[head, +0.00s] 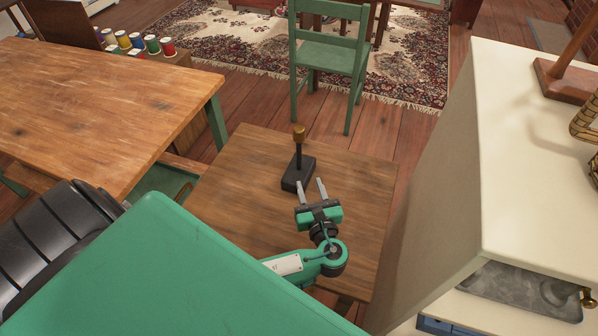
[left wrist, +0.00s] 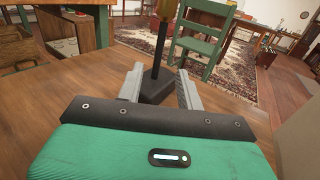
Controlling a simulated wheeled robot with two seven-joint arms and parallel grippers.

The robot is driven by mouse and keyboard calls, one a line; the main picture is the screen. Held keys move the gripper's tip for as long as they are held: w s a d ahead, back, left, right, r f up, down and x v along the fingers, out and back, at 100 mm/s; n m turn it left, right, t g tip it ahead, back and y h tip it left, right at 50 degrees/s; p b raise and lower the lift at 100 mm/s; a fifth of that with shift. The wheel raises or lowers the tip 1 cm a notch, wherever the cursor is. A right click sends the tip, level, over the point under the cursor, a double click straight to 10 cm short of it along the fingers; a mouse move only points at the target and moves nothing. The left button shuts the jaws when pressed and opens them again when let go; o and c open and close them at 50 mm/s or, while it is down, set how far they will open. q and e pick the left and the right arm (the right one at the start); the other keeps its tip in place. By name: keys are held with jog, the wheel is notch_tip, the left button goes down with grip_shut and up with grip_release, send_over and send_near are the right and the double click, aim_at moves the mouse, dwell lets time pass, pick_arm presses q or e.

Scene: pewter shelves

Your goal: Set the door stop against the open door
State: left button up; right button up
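The door stop (head: 298,172) stands upright on a small wooden table (head: 350,185). It has a black block base, a thin black post and a brass-coloured knob. My left gripper (head: 310,183) is low over the table on the near side of it, fingers pointing at the base. In the left wrist view the gripper (left wrist: 160,70) is open, and the base of the door stop (left wrist: 155,90) shows between and just beyond the fingertips. Nothing is visibly held. I cannot make out which surface is the open door. My right gripper is out of view.
A cream cabinet (head: 535,140) rises close on the right, with a brass knob (head: 588,298) low down. A larger wooden table (head: 90,105) stands on the left, with several coloured spools behind it. A green chair (head: 328,55) stands beyond the small table. The small table is otherwise clear.

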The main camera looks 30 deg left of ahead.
aim_at(300, 154)
pick_arm(q)
jog(key=x, duration=0.9)
jog(key=shift+w+a+f+b, duration=0.1)
jog(key=shift+a+f+b, duration=0.05)
jog(key=shift+a+b, duration=0.15)
jog(key=x, duration=0.3)
jog(key=shift+w+f, duration=0.1)
jog(key=shift+w, duration=0.3)
jog(key=shift+w+a, duration=0.2)
jog(key=shift+a, duration=0.1)
jog(key=shift+c, duration=1.1)
grip_shut()
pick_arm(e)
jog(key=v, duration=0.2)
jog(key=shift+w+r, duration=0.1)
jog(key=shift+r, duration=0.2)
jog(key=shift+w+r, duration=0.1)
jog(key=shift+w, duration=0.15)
